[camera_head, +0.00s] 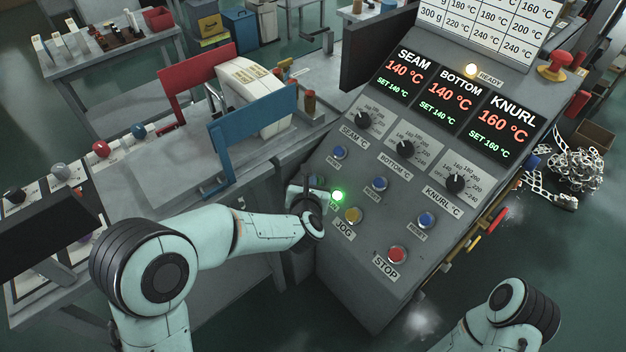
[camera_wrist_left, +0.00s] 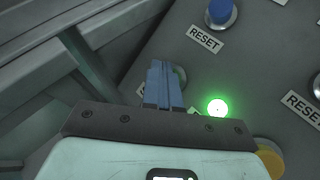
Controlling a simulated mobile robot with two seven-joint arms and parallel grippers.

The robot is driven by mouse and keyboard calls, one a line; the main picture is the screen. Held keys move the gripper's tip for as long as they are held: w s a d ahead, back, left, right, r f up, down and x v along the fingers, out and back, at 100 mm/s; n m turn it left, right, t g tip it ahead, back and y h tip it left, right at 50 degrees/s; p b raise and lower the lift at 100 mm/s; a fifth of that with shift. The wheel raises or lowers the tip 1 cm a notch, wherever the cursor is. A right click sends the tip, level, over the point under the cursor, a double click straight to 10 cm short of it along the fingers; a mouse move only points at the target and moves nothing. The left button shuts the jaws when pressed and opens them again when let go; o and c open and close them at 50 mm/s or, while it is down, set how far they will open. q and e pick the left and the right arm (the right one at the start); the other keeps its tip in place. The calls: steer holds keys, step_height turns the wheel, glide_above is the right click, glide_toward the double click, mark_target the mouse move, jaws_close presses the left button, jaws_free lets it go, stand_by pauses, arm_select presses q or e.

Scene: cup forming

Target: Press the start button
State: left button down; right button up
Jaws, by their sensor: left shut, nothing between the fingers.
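The control panel (camera_head: 345,260) fills the middle right of the head view. A round green light (camera_head: 338,196) glows on its left side, above the yellow JOG button (camera_head: 353,215); it also glows in the left wrist view (camera_wrist_left: 217,107). No start label is readable. My left gripper (camera_head: 320,198) is at the panel's left edge, just left of the green light. In the left wrist view its blue fingers (camera_wrist_left: 164,72) are shut and empty, over a partly hidden round fitting and label. I cannot tell whether that is the start button or whether the tips touch it. My right gripper is out of view.
The red STOP button (camera_head: 397,255) and blue RESET buttons (camera_head: 339,153) are nearby, with black dials (camera_head: 405,148) above. Displays (camera_head: 450,95) read SEAM 140, BOTTOM 140 and KNURL 160 °C. A lit READY lamp (camera_head: 471,70) is above them. A bench (camera_head: 150,190) stands left.

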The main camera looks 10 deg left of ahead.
arm_select(q)
steer(key=shift+s+a+r, duration=0.35)
steer(key=shift+s+r, duration=0.1)
steer(key=shift+r, duration=0.25)
steer(key=shift+s+a+r+p, duration=0.2)
steer(key=shift+s+a+r, duration=0.15)
steer(key=shift+r, duration=0.35)
steer(key=shift+s+a+r+p, duration=0.15)
steer(key=shift+s+a+r, duration=0.2)
steer(key=shift+r, duration=0.3)
steer(key=shift+s+a+r+p, duration=0.2)
steer(key=shift+s+r, duration=0.2)
steer(key=shift+r, duration=0.3)
steer(key=shift+s+f, duration=0.1)
